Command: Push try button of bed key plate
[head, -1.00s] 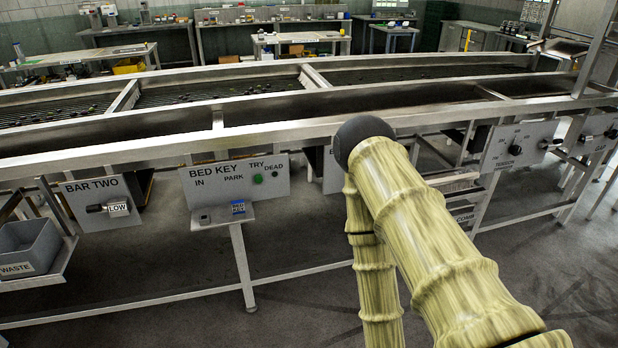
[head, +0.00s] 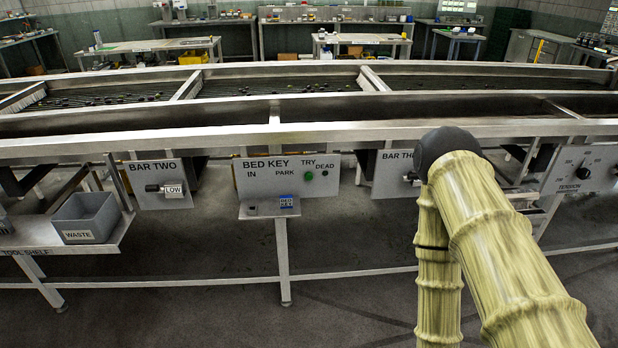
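The bed key plate (head: 262,181) is a pale panel on the front of the machine, left of the middle in the head view. It bears the words BED KEY, IN, PARK, TRY and DEAD. The green try button (head: 309,176) sits under the word TRY. A small dark spot sits just right of it, under DEAD. A small ledge (head: 258,212) below the plate carries a blue tag (head: 286,202) and a small dark item. My arm is folded at the right, and my gripper does not show.
A grey WASTE bin (head: 84,219) stands on the tool shelf at far left. My arm partly covers the BAR THREE plate (head: 388,187). The floor before the machine is clear.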

